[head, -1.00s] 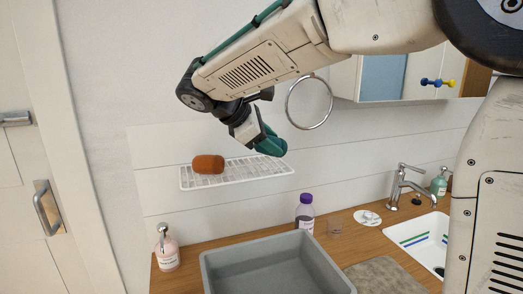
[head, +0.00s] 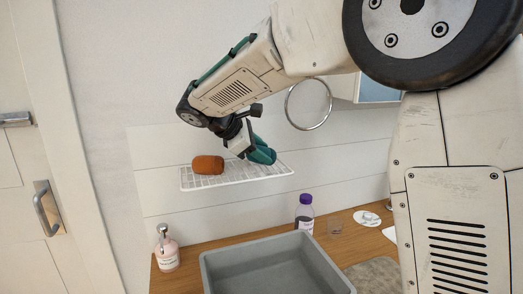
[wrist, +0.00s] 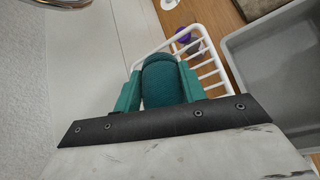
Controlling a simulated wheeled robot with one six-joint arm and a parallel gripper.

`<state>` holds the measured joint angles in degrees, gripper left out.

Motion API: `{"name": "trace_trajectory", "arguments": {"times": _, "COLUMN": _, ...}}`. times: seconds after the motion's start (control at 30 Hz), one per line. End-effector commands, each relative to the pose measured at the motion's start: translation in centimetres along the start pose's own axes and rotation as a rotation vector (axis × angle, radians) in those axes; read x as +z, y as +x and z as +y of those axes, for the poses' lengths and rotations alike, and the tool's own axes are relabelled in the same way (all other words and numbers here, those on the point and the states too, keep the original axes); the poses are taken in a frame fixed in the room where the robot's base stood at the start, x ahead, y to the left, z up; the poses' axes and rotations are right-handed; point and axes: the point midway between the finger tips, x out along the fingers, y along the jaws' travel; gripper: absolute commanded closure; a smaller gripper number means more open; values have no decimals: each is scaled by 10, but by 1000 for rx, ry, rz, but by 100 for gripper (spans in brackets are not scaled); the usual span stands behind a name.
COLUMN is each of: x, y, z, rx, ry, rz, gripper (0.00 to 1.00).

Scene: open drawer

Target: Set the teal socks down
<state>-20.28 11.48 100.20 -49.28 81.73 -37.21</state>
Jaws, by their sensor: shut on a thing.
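The teal socks (head: 264,155) are a rolled bundle at the right part of the white wire shelf (head: 228,180). My gripper (head: 256,152) is shut on them, with a finger on each side of the roll in the wrist view (wrist: 161,84). The socks are at or just above the shelf's wires; I cannot tell whether they touch. The shelf's white bars also show beyond the socks in the wrist view (wrist: 208,68).
An orange-brown roll (head: 208,165) lies on the shelf's left part. Below are a grey bin (head: 225,268), a purple-capped bottle (head: 304,214) and a pink soap dispenser (head: 167,249). A metal ring (head: 308,127) hangs on the wall to the right.

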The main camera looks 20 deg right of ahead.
Motion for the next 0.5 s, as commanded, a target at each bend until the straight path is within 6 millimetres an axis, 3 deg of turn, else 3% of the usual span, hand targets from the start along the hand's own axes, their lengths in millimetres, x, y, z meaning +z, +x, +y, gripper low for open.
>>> {"name": "trace_trajectory", "arguments": {"times": 0.03, "x": -1, "y": 1, "z": -1, "rx": 0, "ry": -1, "rz": -1, "gripper": 82}}
{"name": "trace_trajectory", "arguments": {"times": 0.07, "x": -1, "y": 1, "z": -1, "rx": 0, "ry": -1, "rz": 0, "gripper": 54}}
{"name": "trace_trajectory", "arguments": {"times": 0.13, "x": -1, "y": 1, "z": -1, "rx": 0, "ry": -1, "rz": 0, "gripper": 37}}
{"name": "trace_trajectory", "arguments": {"times": 0.5, "x": 1, "y": -4, "z": 1, "rx": 1, "ry": 0, "rz": 1, "gripper": 37}}
